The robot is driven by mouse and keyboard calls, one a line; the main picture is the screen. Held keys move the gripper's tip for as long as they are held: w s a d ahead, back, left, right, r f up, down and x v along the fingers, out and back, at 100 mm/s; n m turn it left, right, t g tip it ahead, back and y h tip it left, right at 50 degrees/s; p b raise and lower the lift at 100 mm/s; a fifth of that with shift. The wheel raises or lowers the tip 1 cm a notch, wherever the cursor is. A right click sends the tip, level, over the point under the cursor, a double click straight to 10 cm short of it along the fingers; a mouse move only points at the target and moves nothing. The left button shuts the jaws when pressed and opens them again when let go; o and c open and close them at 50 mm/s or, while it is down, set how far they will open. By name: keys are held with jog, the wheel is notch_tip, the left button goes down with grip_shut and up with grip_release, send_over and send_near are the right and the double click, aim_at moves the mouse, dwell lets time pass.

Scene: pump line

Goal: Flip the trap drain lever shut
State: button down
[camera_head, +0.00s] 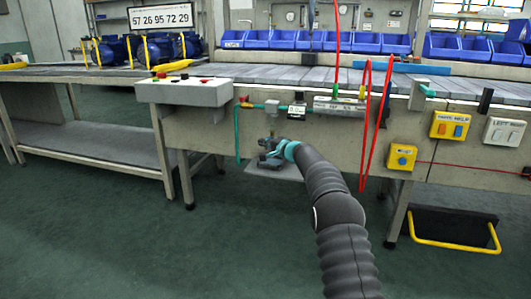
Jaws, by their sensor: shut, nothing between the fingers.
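An air line runs along the bench front. At its left end is a small orange-red fitting (244,101) with a green hose (238,132) hanging below it. This may be the trap drain, but its lever is too small to make out, and I cannot tell its position. My gripper (267,148), dark grey behind a teal wrist band, is shut and empty. In the picture it appears below and right of the fitting, apart from it, in front of the bench.
A control box (184,91) with coloured buttons juts out at left. A red hose (366,130) loops down right of my gripper. A yellow switch box (402,157) and a yellow-railed step (455,244) are at right. The green floor at left is clear.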

jog(key=s+r, duration=0.1)
jog(key=s, duration=1.1)
jog(key=shift+d+r+b, duration=0.25)
jog(key=shift+r+b, duration=0.05)
jog(key=shift+r, duration=0.1)
jog(key=shift+d, duration=0.1)
